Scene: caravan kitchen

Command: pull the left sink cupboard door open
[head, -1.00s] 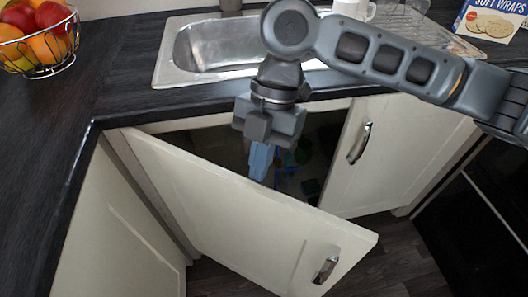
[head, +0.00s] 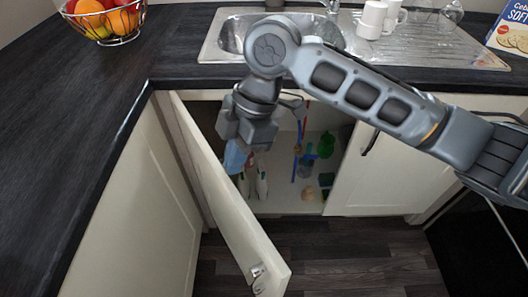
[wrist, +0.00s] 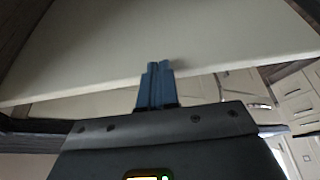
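The left sink cupboard door (head: 225,195) is a cream panel, hinged on its left and standing wide open into the room. Its metal handle (head: 258,278) is low at the near free edge, away from my gripper. My gripper (head: 235,160) is on the inner side of the door, near its top edge, with the blue fingers pointing down. In the wrist view the fingers (wrist: 156,75) are together with nothing between them. They overlap the cream door panel (wrist: 190,35); they seem to press on its inner face, but contact is hard to tell.
The open cupboard (head: 290,195) holds several bottles and cleaning items. The right cupboard door (head: 375,180) is shut, partly behind my arm. The worktop (head: 100,70) runs above, with the sink (head: 235,35) and a fruit basket (head: 105,25). The dark floor (head: 340,255) is clear.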

